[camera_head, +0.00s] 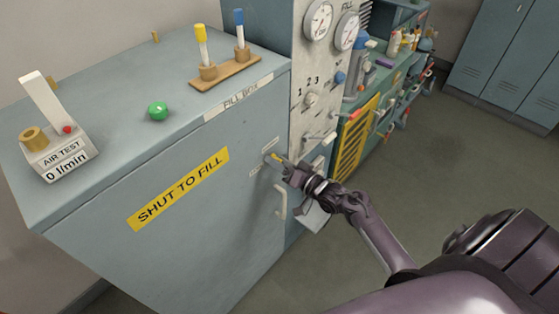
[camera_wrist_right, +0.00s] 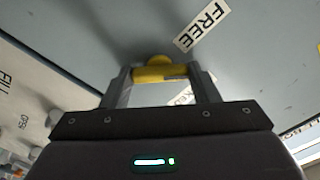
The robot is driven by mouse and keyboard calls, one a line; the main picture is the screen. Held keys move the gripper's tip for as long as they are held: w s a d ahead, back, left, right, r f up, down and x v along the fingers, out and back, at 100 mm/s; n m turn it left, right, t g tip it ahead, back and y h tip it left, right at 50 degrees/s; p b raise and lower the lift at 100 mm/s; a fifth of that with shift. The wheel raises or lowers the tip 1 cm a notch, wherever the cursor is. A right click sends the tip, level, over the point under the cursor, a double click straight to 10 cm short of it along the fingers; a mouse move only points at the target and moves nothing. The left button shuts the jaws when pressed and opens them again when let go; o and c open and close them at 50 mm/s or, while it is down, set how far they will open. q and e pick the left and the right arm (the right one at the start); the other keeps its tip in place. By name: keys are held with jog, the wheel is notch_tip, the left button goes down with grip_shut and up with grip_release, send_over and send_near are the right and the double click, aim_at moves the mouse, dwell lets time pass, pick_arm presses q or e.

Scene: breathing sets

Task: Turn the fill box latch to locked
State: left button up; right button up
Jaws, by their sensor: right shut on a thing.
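The fill box (camera_head: 100,225) is a large grey-blue cabinet in the head view, with a "FILL BOX" label (camera_head: 238,98) and a yellow "SHUT TO FILL" sign (camera_head: 178,189) on its front. Its yellow latch (camera_wrist_right: 160,74) sits between my right fingers in the right wrist view. My right gripper (camera_head: 280,161) is at the right part of the box's front and is shut on the latch. In the wrist view, a "FREE" label (camera_wrist_right: 201,27) is beside the latch; a second label (camera_wrist_right: 184,96) is partly hidden behind the gripper. My left gripper is out of view.
A pale door handle (camera_head: 281,201) is just below my right gripper. A panel with gauges (camera_head: 319,21) adjoins at right. Open floor lies beyond.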

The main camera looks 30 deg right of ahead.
dwell(0.3)
jog(key=o, duration=1)
jog(key=b+v, duration=0.1)
jog(key=v, duration=0.6)
jog(key=shift+s+d+b, duration=0.15)
jog(key=shift+s+b, duration=0.2)
